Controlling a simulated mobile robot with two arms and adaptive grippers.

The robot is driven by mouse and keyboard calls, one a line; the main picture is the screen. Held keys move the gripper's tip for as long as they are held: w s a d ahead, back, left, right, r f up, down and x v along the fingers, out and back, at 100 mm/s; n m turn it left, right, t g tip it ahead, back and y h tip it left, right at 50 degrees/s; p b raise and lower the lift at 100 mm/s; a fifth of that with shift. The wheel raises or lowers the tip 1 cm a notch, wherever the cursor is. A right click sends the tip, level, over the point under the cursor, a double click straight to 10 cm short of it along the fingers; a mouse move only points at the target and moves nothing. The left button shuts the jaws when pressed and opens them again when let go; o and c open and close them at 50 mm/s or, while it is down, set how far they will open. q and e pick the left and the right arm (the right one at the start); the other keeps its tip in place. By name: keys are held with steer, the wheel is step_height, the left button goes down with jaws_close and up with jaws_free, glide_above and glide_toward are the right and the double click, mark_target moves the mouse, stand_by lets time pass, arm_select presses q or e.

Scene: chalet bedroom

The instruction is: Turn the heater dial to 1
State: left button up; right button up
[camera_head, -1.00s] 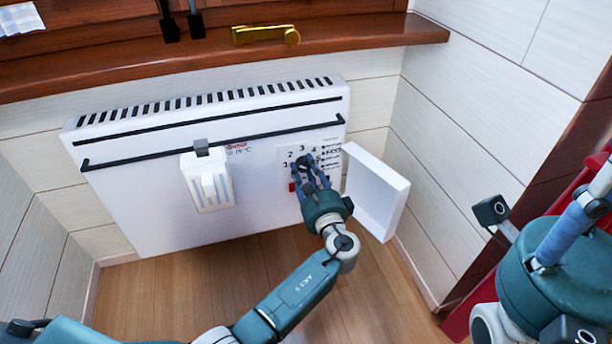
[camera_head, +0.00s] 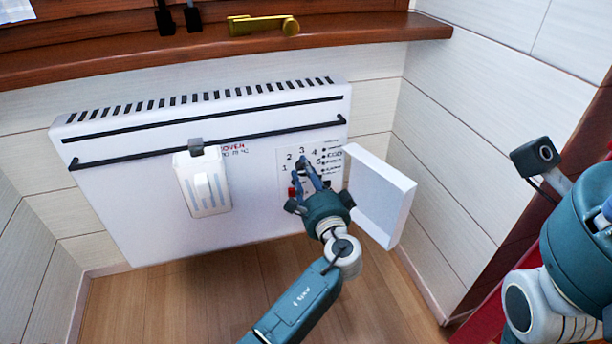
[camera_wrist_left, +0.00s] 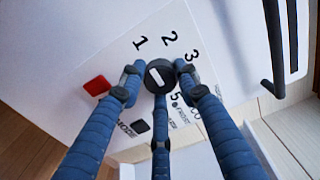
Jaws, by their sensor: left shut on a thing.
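The heater (camera_head: 130,215) is a white wall panel under the wooden sill. Its control plate (camera_head: 330,170) is at the right end, with printed numbers. The dial (camera_wrist_left: 159,76) is a round black knob with a short white mark; the number it points at is unclear. The 1 (camera_wrist_left: 140,43) is up and left of the dial in the left wrist view. My left gripper (camera_head: 303,168) has its blue fingers closed around the dial; they also show in the wrist view (camera_wrist_left: 159,80). My right gripper (camera_head: 580,235) is partly in view at the right, its fingers cut off.
A white cover (camera_head: 378,195) stands open right of the control plate. A red switch (camera_wrist_left: 97,86) is beside the dial. A white box (camera_head: 203,183) hangs on the heater's front rail. The sill (camera_head: 360,33) juts out above. Wooden floor (camera_head: 190,295) is clear below.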

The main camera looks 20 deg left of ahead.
arm_select(q)
steer(key=shift+a, duration=0.45)
steer(key=o, duration=1.1)
steer(key=shift+s+a+r, duration=0.1)
steer(key=shift+s, duration=0.05)
steer(key=shift+o, duration=0.2)
steer(key=shift+s+d, duration=0.25)
steer(key=shift+d, duration=0.2)
steer(key=v, duration=1.1)
